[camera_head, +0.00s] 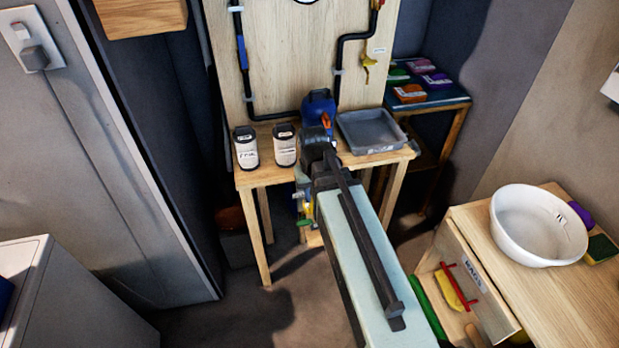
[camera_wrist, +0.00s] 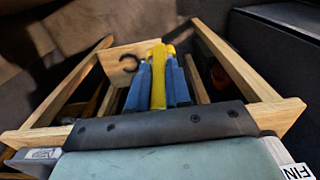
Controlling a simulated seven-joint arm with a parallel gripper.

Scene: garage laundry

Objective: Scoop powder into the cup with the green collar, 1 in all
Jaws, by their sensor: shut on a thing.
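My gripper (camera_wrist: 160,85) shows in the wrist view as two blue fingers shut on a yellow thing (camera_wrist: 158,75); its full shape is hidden. In the head view my arm covers most of it, and only small blue and yellow parts show below the bench top. A small green piece (camera_head: 303,222) is beside them; I cannot tell whether it is a cup's collar. Two white canisters, a left one (camera_head: 245,150) and a right one (camera_head: 285,148), with dark tops and labels, stand on the wooden bench (camera_head: 262,178). No powder or green-collared cup can be made out.
A blue jug (camera_head: 318,103) and a grey tray (camera_head: 372,131) are on the bench. A yellow tool (camera_head: 369,68) hangs on the board behind. A white basin (camera_head: 538,226) stands on a wooden cabinet at right. Coloured packets lie on a shelf (camera_head: 437,97) at the back right.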

